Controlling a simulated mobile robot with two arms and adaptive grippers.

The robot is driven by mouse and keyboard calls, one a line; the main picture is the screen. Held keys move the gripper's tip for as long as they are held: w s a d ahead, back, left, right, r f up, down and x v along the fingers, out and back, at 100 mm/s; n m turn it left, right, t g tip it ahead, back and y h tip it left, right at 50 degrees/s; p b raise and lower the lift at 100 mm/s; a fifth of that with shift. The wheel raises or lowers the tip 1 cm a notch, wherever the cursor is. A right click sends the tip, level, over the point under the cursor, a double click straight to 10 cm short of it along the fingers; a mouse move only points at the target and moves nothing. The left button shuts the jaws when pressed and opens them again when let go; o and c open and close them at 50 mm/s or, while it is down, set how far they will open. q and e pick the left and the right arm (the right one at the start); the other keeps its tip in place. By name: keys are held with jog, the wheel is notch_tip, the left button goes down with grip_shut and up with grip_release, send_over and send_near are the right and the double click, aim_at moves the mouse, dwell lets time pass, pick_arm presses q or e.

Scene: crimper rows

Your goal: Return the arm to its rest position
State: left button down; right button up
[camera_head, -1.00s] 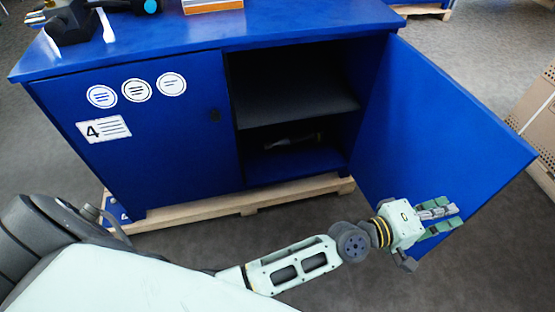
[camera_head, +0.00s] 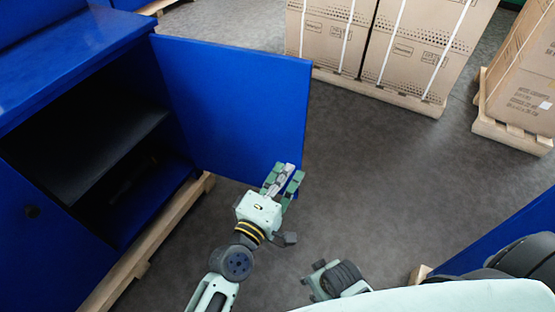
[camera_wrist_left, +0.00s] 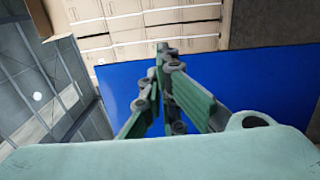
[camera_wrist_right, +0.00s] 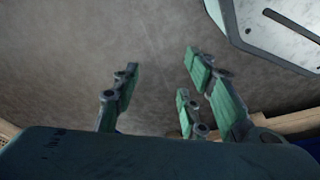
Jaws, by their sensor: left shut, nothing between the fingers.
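My left gripper (camera_head: 283,174) is shut and empty, on a pale green arm reaching up from the bottom of the head view. It shows in front of the lower right corner of the open blue cabinet door (camera_head: 235,100); I cannot tell whether it touches. In the left wrist view its green fingers (camera_wrist_left: 162,62) come together before the blue panel. My right gripper (camera_wrist_right: 162,64) is open and empty, its fingers apart above grey floor. Part of the right arm's end shows low in the head view; its fingertips are unclear there.
The blue cabinet (camera_head: 75,70) stands open at left on a wooden pallet (camera_head: 150,245), its dark shelf visible. Strapped cartons (camera_head: 415,50) and another carton (camera_head: 520,80) stand at the back. A blue surface (camera_head: 505,235) is at lower right. The middle floor is clear.

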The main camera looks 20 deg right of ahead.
pick_arm(q)
jog(key=s, duration=0.4)
jog(key=shift+s+d, duration=0.15)
jog(key=shift+s, duration=0.25)
pick_arm(e)
jog(key=shift+s+f, duration=0.25)
jog(key=shift+f, duration=0.2)
jog(key=shift+s+f, duration=0.2)
jog(key=shift+f, duration=0.25)
